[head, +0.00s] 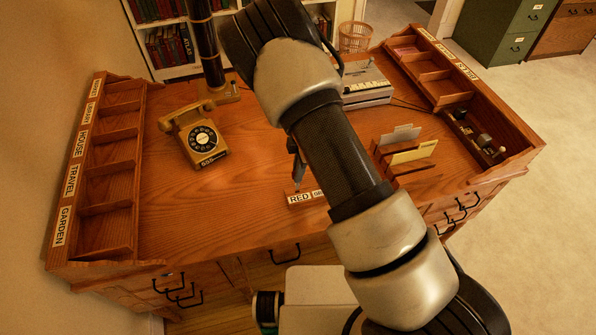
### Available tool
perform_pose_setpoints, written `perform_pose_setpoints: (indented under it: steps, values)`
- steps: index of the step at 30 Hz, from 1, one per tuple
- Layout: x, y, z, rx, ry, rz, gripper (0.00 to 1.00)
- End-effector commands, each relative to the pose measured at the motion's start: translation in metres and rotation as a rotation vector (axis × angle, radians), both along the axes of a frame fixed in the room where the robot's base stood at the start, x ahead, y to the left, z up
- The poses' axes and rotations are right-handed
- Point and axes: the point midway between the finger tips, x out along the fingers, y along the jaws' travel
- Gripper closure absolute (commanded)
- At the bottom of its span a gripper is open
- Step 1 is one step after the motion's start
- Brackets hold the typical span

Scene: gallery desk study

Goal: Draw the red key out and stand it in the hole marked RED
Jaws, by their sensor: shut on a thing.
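A small wooden block with white labels stands on the desk, just left of my forearm. One label reads RED (299,199); the second label beside it is partly covered by my arm. My gripper (297,172) shows only as a dark and grey sliver beside the forearm, pointing down just above and behind the RED end of the block. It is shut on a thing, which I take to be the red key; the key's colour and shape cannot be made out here. The hole under the gripper and the rest of the block are hidden.
A yellow rotary telephone (197,135) stands left on the desk (200,215). Labelled pigeonholes (107,165) line the left edge. A letter rack with cards (412,154) and a typewriter-like machine (365,84) stand right of my arm. The desk's left middle is clear.

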Motion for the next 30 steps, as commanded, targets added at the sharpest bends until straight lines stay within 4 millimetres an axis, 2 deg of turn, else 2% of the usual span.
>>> perform_pose_setpoints:
  steps: [30]
  values:
    - [0.0,0.0,-0.018,0.0,0.0,-0.001,1.0]
